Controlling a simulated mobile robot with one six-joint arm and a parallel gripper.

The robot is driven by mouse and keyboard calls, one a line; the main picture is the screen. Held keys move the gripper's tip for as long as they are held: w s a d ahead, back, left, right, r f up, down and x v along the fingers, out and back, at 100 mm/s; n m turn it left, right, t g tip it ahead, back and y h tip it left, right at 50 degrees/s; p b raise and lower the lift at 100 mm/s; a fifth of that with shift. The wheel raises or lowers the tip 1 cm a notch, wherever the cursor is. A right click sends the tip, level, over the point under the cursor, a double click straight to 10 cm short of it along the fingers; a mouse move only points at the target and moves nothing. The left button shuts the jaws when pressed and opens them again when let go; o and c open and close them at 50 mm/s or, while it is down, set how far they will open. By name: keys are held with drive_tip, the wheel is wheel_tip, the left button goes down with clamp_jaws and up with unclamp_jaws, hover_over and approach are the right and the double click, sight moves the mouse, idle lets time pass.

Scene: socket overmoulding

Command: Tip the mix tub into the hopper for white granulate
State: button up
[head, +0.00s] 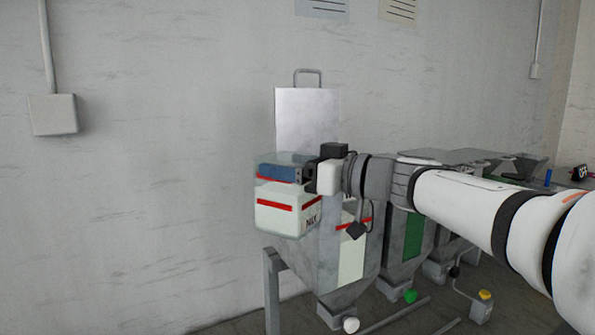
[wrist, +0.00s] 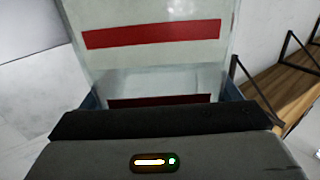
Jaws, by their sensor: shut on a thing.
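The mix tub (head: 286,219) is a translucent box with a red stripe, white contents and dark lettering on its side. It looks about upright in the head view. My gripper (head: 283,173) is shut on its upper part, with bluish fingers. In the wrist view the tub (wrist: 150,62) fills the space beyond the dark gripper body. The hopper for white granulate (head: 298,255) is grey, with a pale sight window, a white knob and a raised lid (head: 307,120). The tub hangs in front of or over this hopper; its mouth is hidden behind tub and gripper.
A hopper with a green window (head: 414,236) and green knob stands to the right, with further grey hoppers beyond. My arm crosses above them. The wall at left has a grey box (head: 53,115); space there is free.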

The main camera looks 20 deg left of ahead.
drive_tip(key=w+m, duration=0.1)
drive_tip(key=m, duration=0.1)
drive_tip(key=w+m+p, duration=0.1)
drive_tip(key=m, duration=0.2)
drive_tip(key=w+d+f+m+p, duration=0.1)
drive_tip(key=m, duration=0.1)
drive_tip(key=shift+w, duration=0.25)
drive_tip(key=w+m, duration=0.1)
drive_tip(key=w+r+m, duration=0.1)
drive_tip(key=m, duration=0.1)
drive_tip(key=w+d+m, duration=0.1)
drive_tip(key=w+m, duration=0.1)
drive_tip(key=shift+r, duration=0.2)
drive_tip(key=w+m+p, duration=0.1)
drive_tip(key=p, duration=0.3)
drive_tip(key=w+r+m+p, duration=0.1)
drive_tip(key=w+p, duration=0.1)
drive_tip(key=p, duration=0.3)
drive_tip(key=shift+w+d+m, duration=0.2)
drive_tip(key=shift+w+m, duration=0.05)
drive_tip(key=shift+m, duration=0.05)
drive_tip(key=p, duration=0.2)
drive_tip(key=m+p, duration=0.1)
drive_tip(key=p, duration=0.1)
drive_tip(key=shift+w+r+p, duration=0.1)
drive_tip(key=shift+r+p, duration=0.15)
drive_tip(key=shift+p, duration=0.15)
